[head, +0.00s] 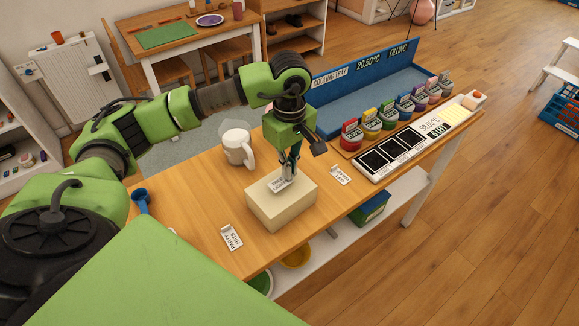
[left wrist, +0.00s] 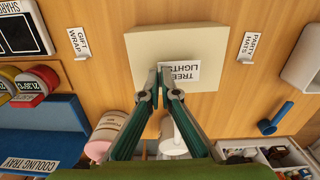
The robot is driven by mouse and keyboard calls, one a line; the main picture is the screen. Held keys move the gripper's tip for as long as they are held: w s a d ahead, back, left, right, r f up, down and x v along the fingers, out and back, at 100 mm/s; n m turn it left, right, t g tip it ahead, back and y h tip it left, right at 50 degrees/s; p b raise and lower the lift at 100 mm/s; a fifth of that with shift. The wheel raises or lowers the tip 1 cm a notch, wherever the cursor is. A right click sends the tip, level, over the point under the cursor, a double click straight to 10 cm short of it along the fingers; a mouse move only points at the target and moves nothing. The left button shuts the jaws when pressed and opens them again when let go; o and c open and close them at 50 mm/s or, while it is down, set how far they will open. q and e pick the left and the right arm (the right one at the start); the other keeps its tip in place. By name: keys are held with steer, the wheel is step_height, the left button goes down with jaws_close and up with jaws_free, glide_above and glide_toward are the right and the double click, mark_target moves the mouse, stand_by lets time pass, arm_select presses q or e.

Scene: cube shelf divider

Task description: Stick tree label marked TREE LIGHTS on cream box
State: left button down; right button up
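The cream box (head: 281,207) stands on the wooden table; its top also shows in the left wrist view (left wrist: 207,42). The white label marked TREE LIGHTS (head: 279,184) is at the box's top face, partly covered by my fingertips; its print reads in the left wrist view (left wrist: 186,71). My left gripper (head: 289,177) points down over the box. Its fingertips (left wrist: 160,73) are close together at one edge of the label and look shut on it. I cannot tell whether the label lies fully flat against the box. My right gripper is not in view.
A GIFT WRAP label (head: 340,175) and a PARTY HATS label (head: 232,237) lie on either side of the box. A white mug (head: 237,148), a blue tool (head: 141,200), a blue cooling tray (head: 365,95) and a scale (head: 433,127) share the table.

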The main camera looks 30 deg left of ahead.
arm_select(q)
steer(key=shift+f+b, duration=0.3)
steer(key=shift+f, duration=0.35)
steer(key=shift+f+b, duration=0.45)
steer(key=shift+b, duration=0.1)
stand_by(1.0)
steer(key=c, duration=2.2)
jaws_free()
steer(key=shift+r, duration=0.1)
step_height(320, 180, up, 12)
steer(key=shift+f, duration=0.1)
